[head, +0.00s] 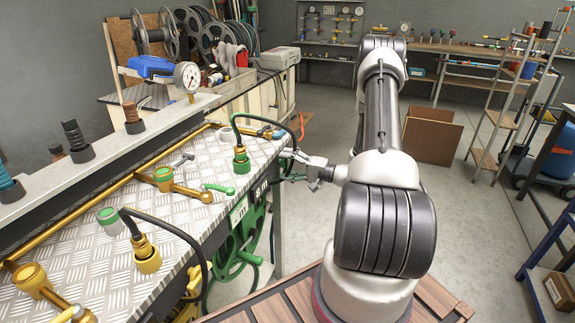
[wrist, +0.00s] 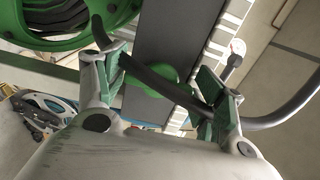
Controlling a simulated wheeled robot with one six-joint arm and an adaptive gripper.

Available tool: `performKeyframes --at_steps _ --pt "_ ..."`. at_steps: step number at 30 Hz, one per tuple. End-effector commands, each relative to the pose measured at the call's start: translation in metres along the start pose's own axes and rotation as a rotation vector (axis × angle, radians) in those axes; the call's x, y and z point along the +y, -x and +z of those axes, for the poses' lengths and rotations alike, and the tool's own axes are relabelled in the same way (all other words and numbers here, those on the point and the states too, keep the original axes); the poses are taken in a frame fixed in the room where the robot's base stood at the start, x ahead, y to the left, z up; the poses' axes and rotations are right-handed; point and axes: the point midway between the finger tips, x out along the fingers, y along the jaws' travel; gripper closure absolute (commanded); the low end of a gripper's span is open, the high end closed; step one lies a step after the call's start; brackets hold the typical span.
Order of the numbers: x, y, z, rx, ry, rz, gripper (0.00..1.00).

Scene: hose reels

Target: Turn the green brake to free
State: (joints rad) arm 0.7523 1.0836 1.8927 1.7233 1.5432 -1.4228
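My gripper (head: 286,166) is at the right edge of the metal bench in the head view, close to a dark hose. In the wrist view its two green-padded fingers (wrist: 162,70) stand wide apart. A dark hose (wrist: 160,84) crosses between them; I cannot tell whether it touches either finger. A rounded green part (wrist: 146,72) shows behind the hose, partly hidden. I cannot tell whether it is the green brake. A green reel (head: 236,250) sits under the bench edge; a green reel (wrist: 70,20) also fills the wrist view's upper left.
The bench top (head: 100,285) carries brass valves, a small green handle (head: 219,189) and a pressure gauge (head: 187,77). A black hose (head: 190,240) loops over the bench edge. A cardboard box (head: 431,138) stands on the floor behind my arm. Open floor lies right of my arm.

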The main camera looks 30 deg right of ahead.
Motion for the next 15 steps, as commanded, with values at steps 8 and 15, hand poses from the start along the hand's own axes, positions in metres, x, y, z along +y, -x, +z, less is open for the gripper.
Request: performKeyframes --at_steps 8,15 --pt "-0.0005 -0.0002 -0.0004 0.001 0.0 -0.001 0.12" --pt "-0.0007 0.0078 -0.0014 0.004 -0.001 -0.002 0.12"
